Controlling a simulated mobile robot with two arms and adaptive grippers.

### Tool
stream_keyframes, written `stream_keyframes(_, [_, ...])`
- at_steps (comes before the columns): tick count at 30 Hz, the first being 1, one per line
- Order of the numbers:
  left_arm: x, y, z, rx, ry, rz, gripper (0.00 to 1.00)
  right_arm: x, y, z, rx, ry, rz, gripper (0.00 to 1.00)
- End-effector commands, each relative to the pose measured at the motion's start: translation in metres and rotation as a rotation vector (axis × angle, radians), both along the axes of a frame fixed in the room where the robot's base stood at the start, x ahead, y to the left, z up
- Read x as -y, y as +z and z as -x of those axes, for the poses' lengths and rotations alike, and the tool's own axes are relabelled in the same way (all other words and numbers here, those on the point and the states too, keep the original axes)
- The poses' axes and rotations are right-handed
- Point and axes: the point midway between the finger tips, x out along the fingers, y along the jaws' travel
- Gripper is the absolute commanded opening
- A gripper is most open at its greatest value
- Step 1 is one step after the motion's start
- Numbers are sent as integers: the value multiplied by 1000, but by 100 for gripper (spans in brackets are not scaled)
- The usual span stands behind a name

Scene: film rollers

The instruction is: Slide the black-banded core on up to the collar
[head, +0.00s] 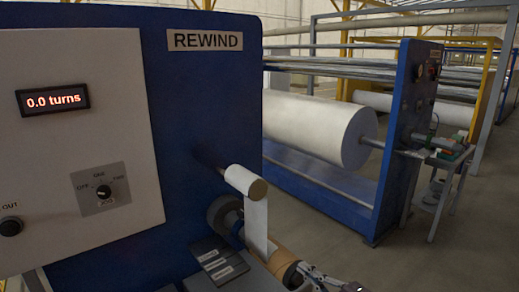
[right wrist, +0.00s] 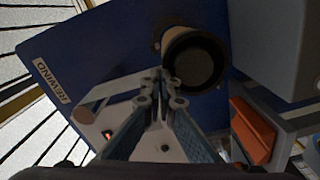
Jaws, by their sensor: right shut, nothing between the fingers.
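A tan core (head: 283,266) sits low in front of the blue rewind machine in the head view, in line with a dark round collar (head: 225,214) on the machine face. In the right wrist view the core (right wrist: 180,36) shows tan with a wide dark end (right wrist: 196,63) facing the camera. My right gripper (head: 312,276) is at the core's near end in the head view. In the right wrist view my right gripper (right wrist: 160,84) is shut and empty, its fingertips beside the dark end; I cannot tell whether they touch it. The core-to-collar gap is unclear. My left gripper is out of view.
A pale roller (head: 244,181) sticks out above the core, with a white film strip (head: 257,228) hanging from it. Dark labelled plates (head: 215,262) lie left of the core. An orange block (right wrist: 252,128) shows at the right in the wrist view.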

Motion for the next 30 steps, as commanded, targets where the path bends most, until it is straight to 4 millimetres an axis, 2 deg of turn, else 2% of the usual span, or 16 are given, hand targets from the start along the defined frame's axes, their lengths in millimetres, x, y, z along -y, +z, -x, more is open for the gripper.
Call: stream_keyframes(30, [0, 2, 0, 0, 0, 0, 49, -11, 0, -14, 1, 0, -1, 0])
